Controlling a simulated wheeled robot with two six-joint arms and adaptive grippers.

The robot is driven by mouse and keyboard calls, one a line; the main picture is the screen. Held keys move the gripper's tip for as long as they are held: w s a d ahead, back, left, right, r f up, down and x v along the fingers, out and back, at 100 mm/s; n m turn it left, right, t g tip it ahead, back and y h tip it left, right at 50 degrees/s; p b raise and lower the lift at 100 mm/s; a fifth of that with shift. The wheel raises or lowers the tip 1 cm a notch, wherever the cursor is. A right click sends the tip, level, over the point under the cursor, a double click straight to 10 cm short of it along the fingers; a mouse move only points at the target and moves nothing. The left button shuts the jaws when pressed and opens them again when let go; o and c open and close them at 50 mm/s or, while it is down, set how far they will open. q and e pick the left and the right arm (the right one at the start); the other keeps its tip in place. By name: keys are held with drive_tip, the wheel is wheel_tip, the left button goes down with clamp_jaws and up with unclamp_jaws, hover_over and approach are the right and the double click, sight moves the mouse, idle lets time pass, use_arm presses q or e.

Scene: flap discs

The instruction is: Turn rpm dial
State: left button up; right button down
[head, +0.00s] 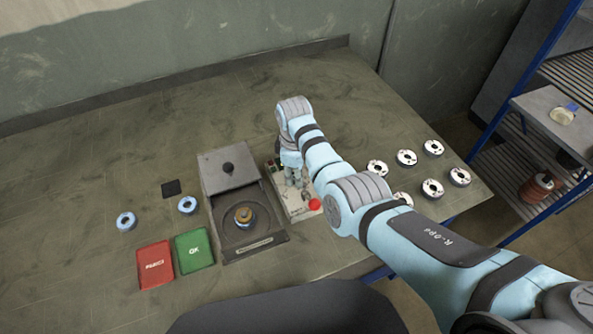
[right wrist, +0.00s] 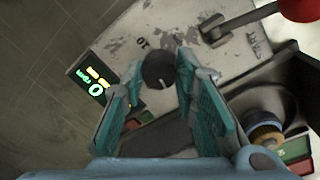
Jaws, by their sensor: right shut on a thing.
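The rpm dial (right wrist: 158,70) is a round black knob with a pale pointer mark on the worn light control panel (right wrist: 128,45). In the right wrist view it sits between the fingertips of my right gripper (right wrist: 160,84), which is shut on it. A small display (right wrist: 92,86) beside the dial shows a large green 0 and other lit markings. My left gripper is not in view.
Green (head: 194,250) and red (head: 155,263) trays lie left; several discs (head: 406,158) lie right.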

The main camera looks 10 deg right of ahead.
drive_tip(key=m, duration=0.3)
drive_tip(key=shift+m, duration=0.3)
drive_tip(key=m, duration=0.4)
drive_tip(key=shift+f+g, duration=0.15)
drive_tip(key=shift+g, duration=0.15)
drive_tip(key=m+b, duration=0.2)
drive_tip(key=m, duration=0.4)
drive_tip(key=shift+m, duration=0.4)
drive_tip(key=m+b, duration=0.1)
drive_tip(key=m, duration=0.4)
drive_tip(key=shift+w+g+b, duration=0.1)
drive_tip(key=shift+g+b, duration=0.25)
drive_tip(key=shift+g, duration=0.05)
drive_tip(key=m, duration=0.4)
drive_tip(key=shift+b, duration=0.3)
drive_tip(key=m, duration=0.3)
drive_tip(key=shift+d+m, duration=0.1)
drive_tip(key=shift+m, duration=0.3)
drive_tip(key=m, duration=0.3)
drive_tip(key=shift+m+y+p, duration=0.3)
drive_tip(key=shift+m+p, duration=0.05)
drive_tip(key=shift+m, duration=1.45)
